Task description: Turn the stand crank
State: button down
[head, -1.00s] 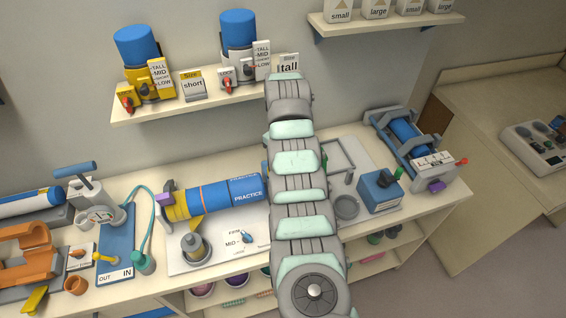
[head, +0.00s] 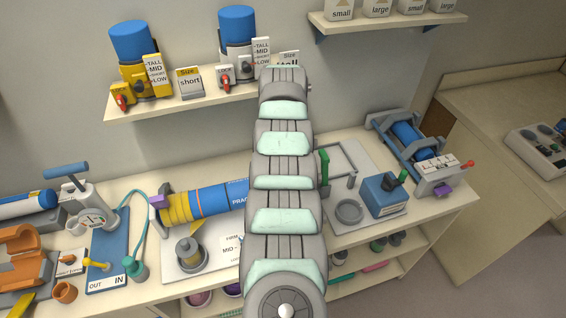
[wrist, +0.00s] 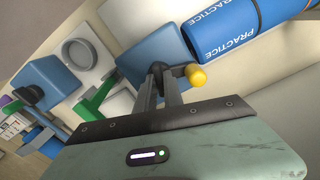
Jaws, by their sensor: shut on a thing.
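The stand crank (wrist: 196,76) shows in the wrist view as a short dark arm with a round yellow knob, in front of a blue block (wrist: 143,48). My gripper (wrist: 160,74) is shut on the crank's dark part beside the knob, and the knob sticks out to the right of the fingers. The fingers hide part of the crank. In the head view my arm covers the crank, the blue block and my gripper.
A blue PRACTICE cylinder (wrist: 235,32) lies close by at the upper right of the wrist view. A green lever (wrist: 96,104) is left of my fingers. In the head view a blue box (head: 384,196) and a grey ring (head: 349,210) stand right of my arm.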

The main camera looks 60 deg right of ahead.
jog(key=shift+f+m, duration=0.1)
jog(key=shift+m, duration=0.3)
jog(key=c, duration=1.5)
grip_release()
jog(key=shift+o, duration=0.2)
jog(key=shift+r, duration=0.2)
notch_tip(320, 180, up, 11)
jog(key=shift+f+b, duration=0.2)
jog(key=shift+b, duration=0.15)
